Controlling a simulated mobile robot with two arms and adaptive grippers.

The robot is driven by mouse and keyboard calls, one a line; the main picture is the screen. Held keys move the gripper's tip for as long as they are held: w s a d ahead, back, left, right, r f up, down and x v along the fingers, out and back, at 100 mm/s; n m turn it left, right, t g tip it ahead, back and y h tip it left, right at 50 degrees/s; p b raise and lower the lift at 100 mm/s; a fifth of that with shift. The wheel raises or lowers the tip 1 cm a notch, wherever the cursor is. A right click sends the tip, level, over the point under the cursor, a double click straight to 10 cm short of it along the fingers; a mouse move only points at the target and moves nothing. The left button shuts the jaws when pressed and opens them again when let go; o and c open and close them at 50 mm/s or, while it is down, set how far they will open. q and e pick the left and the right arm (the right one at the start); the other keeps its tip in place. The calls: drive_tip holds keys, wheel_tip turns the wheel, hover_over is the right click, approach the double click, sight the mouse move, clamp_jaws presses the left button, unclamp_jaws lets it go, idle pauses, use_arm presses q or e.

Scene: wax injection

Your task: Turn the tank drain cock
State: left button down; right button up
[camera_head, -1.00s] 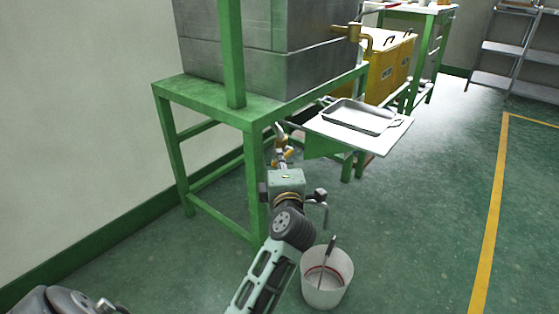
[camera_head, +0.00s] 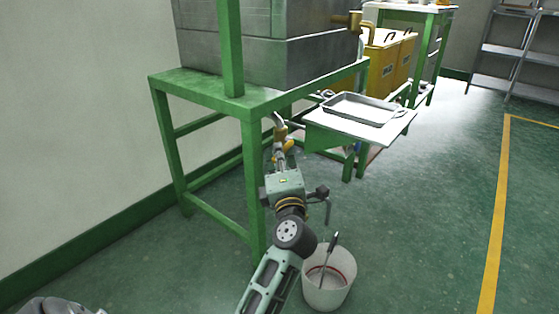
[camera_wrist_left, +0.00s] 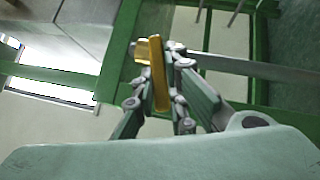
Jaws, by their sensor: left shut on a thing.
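The grey metal tank (camera_head: 290,50) stands on a green frame (camera_head: 205,92). The drain cock (camera_head: 281,132) shows as a small brass fitting below the front corner of that frame. My left gripper (camera_head: 281,158) reaches up to it from below. In the left wrist view, the cock's yellow-brass lever (camera_wrist_left: 158,75) stands between the two fingers of my left gripper (camera_wrist_left: 160,60), which are shut on it. The head view partly hides the contact behind the gripper body. My right gripper is not in view.
A white bucket (camera_head: 316,292) with a tool in it stands on the floor beside my left wrist. A metal tray (camera_head: 360,110) lies on a shelf (camera_head: 388,132) to the right. Another brass tap (camera_head: 347,20) sits higher up. The floor at right is clear.

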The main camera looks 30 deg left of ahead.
use_arm(q)
drive_tip(key=c, duration=1.8)
unclamp_jaws()
drive_tip(key=shift+o, duration=0.2)
drive_tip(key=shift+s, duration=0.1)
drive_tip(key=v, duration=1.2)
